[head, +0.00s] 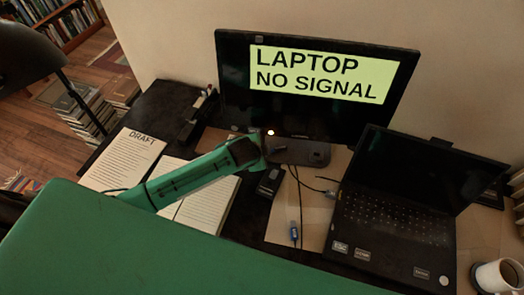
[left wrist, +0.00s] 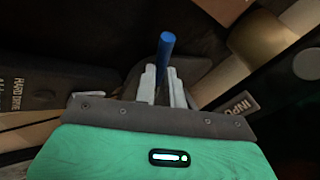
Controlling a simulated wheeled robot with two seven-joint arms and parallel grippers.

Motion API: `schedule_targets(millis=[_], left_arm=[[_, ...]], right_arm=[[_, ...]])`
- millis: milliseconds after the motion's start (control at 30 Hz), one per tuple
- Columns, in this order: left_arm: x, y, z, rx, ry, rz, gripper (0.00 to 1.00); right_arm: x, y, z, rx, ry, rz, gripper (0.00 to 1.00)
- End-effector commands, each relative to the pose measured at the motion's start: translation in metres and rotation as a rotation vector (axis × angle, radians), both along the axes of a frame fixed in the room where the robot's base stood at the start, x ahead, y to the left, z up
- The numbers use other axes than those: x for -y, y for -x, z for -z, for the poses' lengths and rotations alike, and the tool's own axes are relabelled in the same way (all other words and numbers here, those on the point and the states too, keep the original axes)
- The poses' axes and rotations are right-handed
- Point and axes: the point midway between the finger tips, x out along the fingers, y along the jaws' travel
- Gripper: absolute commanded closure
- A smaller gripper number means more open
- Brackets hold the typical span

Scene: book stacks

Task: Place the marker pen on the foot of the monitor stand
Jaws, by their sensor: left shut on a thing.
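The marker pen (left wrist: 165,50) is a blue stick in the left wrist view, its end standing out beyond the fingertips. My left gripper (left wrist: 164,86) is shut on it. In the head view my left gripper (head: 258,152) is at the left end of the dark foot of the monitor stand (head: 305,153), below the monitor (head: 310,85). The pen cannot be made out there. In the left wrist view the foot (left wrist: 196,72) shows as a dark rounded plate behind the fingers. I cannot tell whether the pen touches it. My right gripper is not in view.
A black hard drive (head: 269,182) lies just below the left gripper, and it shows in the wrist view (left wrist: 35,92). An open laptop (head: 400,210) stands to the right, with a mug (head: 497,275) beyond. Draft papers (head: 123,158) lie left. Cables (head: 298,205) run below the foot.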

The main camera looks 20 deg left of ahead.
Motion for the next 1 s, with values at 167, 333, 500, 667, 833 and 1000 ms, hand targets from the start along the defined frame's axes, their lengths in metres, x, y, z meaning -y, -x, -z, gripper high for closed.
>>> schedule_targets(millis=[167,333,500,667,833,1000], left_arm=[[0.000,0.000,0.002,0.000,0.000,0.000,0.83],[0.000,0.000,0.002,0.000,0.000,0.000,0.67],[0.000,0.000,0.002,0.000,0.000,0.000,0.67],[-0.001,0.003,-0.005,0.001,0.000,0.001,0.67],[-0.003,0.018,-0.023,0.002,0.000,0.002,0.67],[-0.006,0.037,-0.050,0.004,0.000,0.001,0.67]], right_arm=[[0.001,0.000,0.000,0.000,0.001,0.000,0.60],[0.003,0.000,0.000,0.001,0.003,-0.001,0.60],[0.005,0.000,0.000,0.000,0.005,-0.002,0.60],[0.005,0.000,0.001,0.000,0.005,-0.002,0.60],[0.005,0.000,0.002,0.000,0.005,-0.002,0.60],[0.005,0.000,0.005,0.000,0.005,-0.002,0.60]])
